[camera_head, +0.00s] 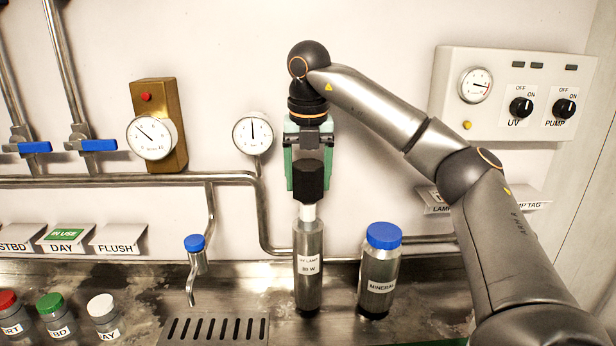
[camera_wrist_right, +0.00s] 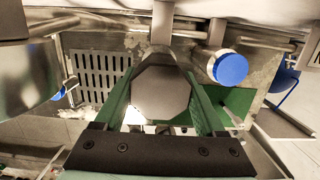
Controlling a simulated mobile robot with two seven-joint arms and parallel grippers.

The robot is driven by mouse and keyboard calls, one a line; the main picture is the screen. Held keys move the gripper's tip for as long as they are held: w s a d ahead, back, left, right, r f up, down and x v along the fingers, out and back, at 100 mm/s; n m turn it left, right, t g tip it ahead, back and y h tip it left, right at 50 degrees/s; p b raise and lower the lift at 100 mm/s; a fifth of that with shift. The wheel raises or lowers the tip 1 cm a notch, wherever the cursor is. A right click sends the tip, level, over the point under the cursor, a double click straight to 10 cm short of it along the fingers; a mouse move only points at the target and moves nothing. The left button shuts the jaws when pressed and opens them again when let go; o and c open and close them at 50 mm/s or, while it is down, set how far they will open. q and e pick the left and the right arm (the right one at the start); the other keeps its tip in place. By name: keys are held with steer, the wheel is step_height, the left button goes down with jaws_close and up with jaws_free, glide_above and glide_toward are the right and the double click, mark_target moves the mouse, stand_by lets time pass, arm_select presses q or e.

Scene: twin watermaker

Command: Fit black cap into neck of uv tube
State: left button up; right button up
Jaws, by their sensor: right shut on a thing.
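The black cap (camera_head: 312,179) is an eight-sided dark block, held upright between the green fingers of my right gripper (camera_head: 309,160). In the right wrist view the cap (camera_wrist_right: 160,92) shows its flat face between the two fingers. The uv tube (camera_head: 308,262) is a grey metal cylinder labelled as a UV lamp, standing upright on the counter directly below the cap. A short white piece (camera_head: 308,212) shows between the cap and the tube's top. I cannot tell how far it reaches into the neck. My left gripper is not in view.
A bottle labelled MINERAL with a blue lid (camera_head: 383,236) stands right of the tube. A small tap (camera_head: 195,260) and a drain grate (camera_head: 213,330) are to the left. Pipes (camera_head: 262,220) run along the wall behind. Several small capped bottles (camera_head: 55,315) stand at front left.

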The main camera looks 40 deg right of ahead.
mark_target(308, 205)
stand_by(0.3)
steer(key=shift+f+b, duration=1.85)
steer(key=shift+f, duration=1.5)
steer(key=o, duration=1.1)
steer(key=shift+r, duration=0.35)
steer(key=r+p, duration=0.1)
steer(key=r, duration=0.3)
steer(key=s+r+p, duration=0.1)
steer(key=r+p, duration=0.1)
steer(key=r, duration=0.1)
steer(key=a+r+p, duration=0.1)
steer(key=r, duration=0.3)
steer(key=shift+s+a+r+p, duration=0.1)
steer(key=shift+s+r+p, duration=0.1)
steer(key=shift+r+p, duration=0.15)
steer(key=shift+s+f, duration=0.1)
